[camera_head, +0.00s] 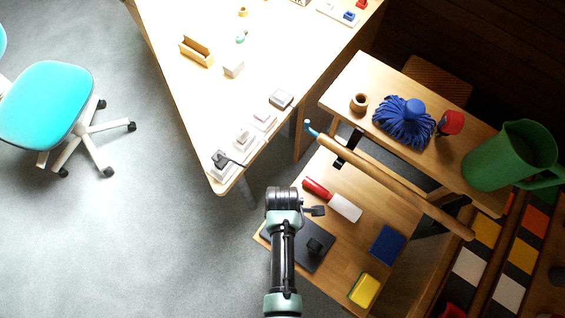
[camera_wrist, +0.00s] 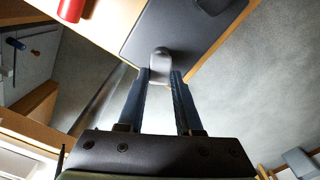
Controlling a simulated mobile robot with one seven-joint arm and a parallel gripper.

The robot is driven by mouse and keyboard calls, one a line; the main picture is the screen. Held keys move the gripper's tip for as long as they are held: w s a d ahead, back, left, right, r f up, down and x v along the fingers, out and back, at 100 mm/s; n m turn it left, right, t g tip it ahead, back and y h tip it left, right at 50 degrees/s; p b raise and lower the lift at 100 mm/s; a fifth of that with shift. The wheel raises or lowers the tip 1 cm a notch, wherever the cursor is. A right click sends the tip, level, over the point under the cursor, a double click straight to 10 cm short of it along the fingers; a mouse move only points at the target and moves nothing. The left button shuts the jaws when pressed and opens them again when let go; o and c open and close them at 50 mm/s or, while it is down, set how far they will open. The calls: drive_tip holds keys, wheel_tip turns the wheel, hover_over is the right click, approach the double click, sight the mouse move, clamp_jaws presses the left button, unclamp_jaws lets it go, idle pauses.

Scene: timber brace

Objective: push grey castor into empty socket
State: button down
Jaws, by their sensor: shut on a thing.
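My gripper (camera_wrist: 161,80) is shut on a small grey rounded piece, which appears to be the grey castor (camera_wrist: 161,60), between its fingertips. In the wrist view, the castor overlaps the near edge of a dark grey panel (camera_wrist: 175,30); I cannot tell whether they touch. In the head view, my gripper (camera_head: 316,211) is above the wooden board, just beyond the dark panel (camera_head: 290,238). A black upright piece (camera_head: 315,246) stands on that panel. The castor is not clear in the head view, and I cannot make out an empty socket.
A red-handled scraper (camera_head: 345,207), blue pad (camera_head: 386,244) and yellow sponge (camera_head: 363,291) lie on the board. A wooden pole (camera_head: 400,185) crosses above. The upper shelf (camera_head: 350,80) holds a green jug (camera_head: 510,158). A white table (camera_head: 185,95) stands left; open floor lies beyond.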

drive_tip(key=shift+f, duration=0.2)
drive_tip(key=c, duration=0.5)
unclamp_jaws()
drive_tip(key=shift+r, duration=0.15)
wheel_tip(320, 180, up, 13)
drive_tip(key=p, duration=0.1)
idle(0.3)
